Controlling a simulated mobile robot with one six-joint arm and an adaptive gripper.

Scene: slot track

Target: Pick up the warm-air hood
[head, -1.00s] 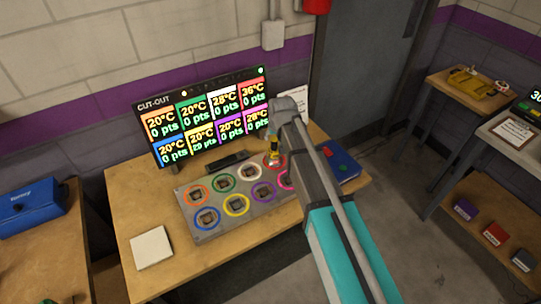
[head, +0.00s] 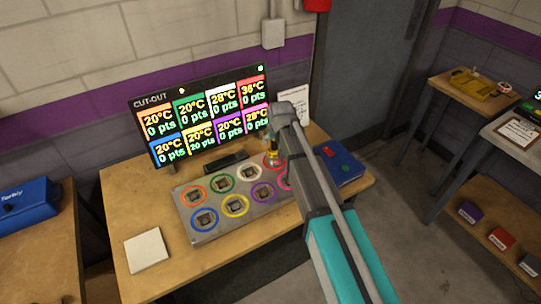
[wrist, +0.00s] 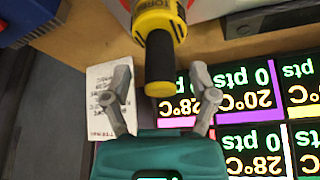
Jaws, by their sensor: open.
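A yellow and black tool, which I take to be the warm-air hood (head: 273,148), stands at the red ring at the back right of the grey slot track (head: 196,232). In the wrist view the hood (wrist: 157,20) is at the top, its black end (wrist: 160,70) pointing toward my gripper. My gripper (wrist: 158,88) is open, with one finger on each side of that black end. I see gaps between the fingers and the hood, and cannot tell the depth between them.
A lit cut-out screen (head: 208,118) stands behind the track. A dark flat item (head: 226,161) lies between them. A blue box (head: 342,160) is right of the track, a white pad (head: 147,250) at front left. A paper card (wrist: 108,100) shows beside my gripper.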

